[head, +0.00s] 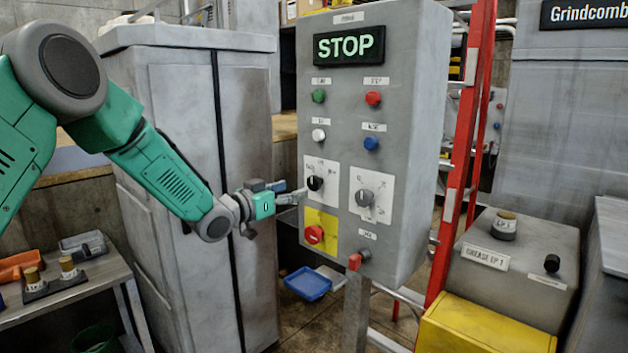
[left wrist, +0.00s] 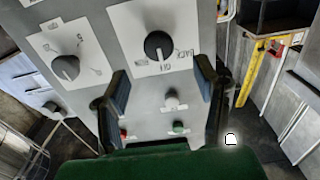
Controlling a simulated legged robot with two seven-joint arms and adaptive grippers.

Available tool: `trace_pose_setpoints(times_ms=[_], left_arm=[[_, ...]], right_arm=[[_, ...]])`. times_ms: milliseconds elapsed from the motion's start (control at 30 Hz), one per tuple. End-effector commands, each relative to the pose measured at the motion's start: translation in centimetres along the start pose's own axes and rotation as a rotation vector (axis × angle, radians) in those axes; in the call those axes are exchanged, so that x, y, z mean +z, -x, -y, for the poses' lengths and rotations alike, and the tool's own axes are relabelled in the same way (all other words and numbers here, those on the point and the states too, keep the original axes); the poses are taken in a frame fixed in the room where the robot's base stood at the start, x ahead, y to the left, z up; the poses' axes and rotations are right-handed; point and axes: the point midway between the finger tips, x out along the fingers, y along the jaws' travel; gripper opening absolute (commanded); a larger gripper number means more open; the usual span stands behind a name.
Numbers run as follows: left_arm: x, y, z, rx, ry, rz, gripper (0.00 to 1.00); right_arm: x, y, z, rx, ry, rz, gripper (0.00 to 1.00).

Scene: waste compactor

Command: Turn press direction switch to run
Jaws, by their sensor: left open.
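A grey control panel (head: 400,130) stands upright with a lit green STOP display (head: 349,46). A black rotary knob (head: 315,183) on a white label plate sits at its lower left. A grey rotary knob (head: 364,197) sits to its right. I cannot tell for sure which is the press direction switch. My left gripper (head: 290,191) is open just left of the black knob. In the left wrist view, turned upside down, the black knob (left wrist: 158,46) lies beyond and between the open fingertips (left wrist: 161,75), apparently untouched. Its small lettering is hard to read. My right gripper is not in view.
Above the knobs are green (head: 319,96), red (head: 373,98), white (head: 318,135) and blue (head: 371,143) buttons. A red button (head: 314,234) on a yellow plate sits below. A grey cabinet (head: 240,120) stands left and a red ladder frame (head: 468,130) right.

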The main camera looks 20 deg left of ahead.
Motion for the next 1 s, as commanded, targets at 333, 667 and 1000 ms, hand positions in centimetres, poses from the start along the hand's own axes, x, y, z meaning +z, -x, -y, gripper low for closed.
trace_pose_setpoints(times_ms=[333,667,1000], left_arm=[[-0.1,-6.5,0.0,0.001,-0.001,0.001,0.55],[0.0,-8.2,0.0,0.0,0.002,0.001,0.55],[0.0,-8.2,0.1,0.0,0.002,0.001,0.04]], right_arm=[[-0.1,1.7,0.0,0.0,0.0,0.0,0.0],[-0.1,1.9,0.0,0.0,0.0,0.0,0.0],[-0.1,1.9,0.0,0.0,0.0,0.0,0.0]])
